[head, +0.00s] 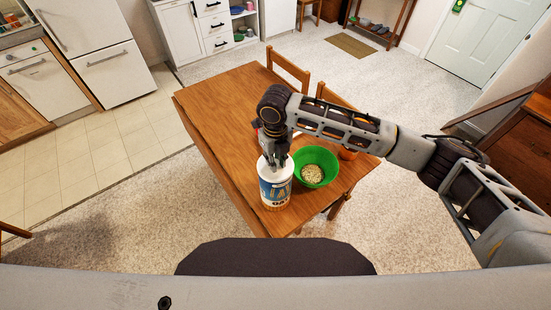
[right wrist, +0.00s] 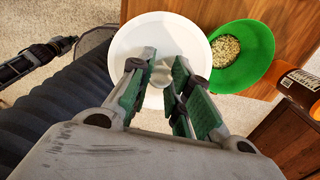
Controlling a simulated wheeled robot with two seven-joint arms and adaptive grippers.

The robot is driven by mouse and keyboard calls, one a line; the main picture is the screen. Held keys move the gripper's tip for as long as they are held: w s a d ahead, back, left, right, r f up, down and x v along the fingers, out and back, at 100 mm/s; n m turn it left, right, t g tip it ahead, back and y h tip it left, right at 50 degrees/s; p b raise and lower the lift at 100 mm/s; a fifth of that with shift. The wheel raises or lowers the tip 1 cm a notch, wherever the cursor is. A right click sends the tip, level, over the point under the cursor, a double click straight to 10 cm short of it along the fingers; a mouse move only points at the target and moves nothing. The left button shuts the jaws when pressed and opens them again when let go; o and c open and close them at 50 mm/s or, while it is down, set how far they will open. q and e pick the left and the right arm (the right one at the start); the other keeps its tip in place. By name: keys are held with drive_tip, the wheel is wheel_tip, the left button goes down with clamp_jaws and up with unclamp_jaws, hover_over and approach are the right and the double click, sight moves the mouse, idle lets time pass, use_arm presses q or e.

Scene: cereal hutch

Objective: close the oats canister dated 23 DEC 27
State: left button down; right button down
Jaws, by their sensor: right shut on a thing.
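A round white lid (right wrist: 124,45) faces up in the right wrist view, over the canister's top. My right gripper (head: 274,160) points down at the lid from above. Its fingers (right wrist: 163,78) are shut on the lid's middle, where the grip itself is partly hidden. I cannot tell whether the lid is fully seated on the rim. My left gripper is in neither view.
A green bowl (head: 322,158) holding oats stands right of the canister. An orange-brown bottle (right wrist: 300,88) lies or stands beyond it in the right wrist view. The wooden table (head: 215,110) is clear at the back left. Chairs (head: 288,70) stand behind it.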

idle(0.6)
drive_tip(key=c, duration=0.9)
unclamp_jaws()
drive_tip(key=shift+r, duration=0.15)
drive_tip(key=shift+r, duration=2.8)
drive_tip(key=shift+c, duration=0.5)
clamp_jaws()
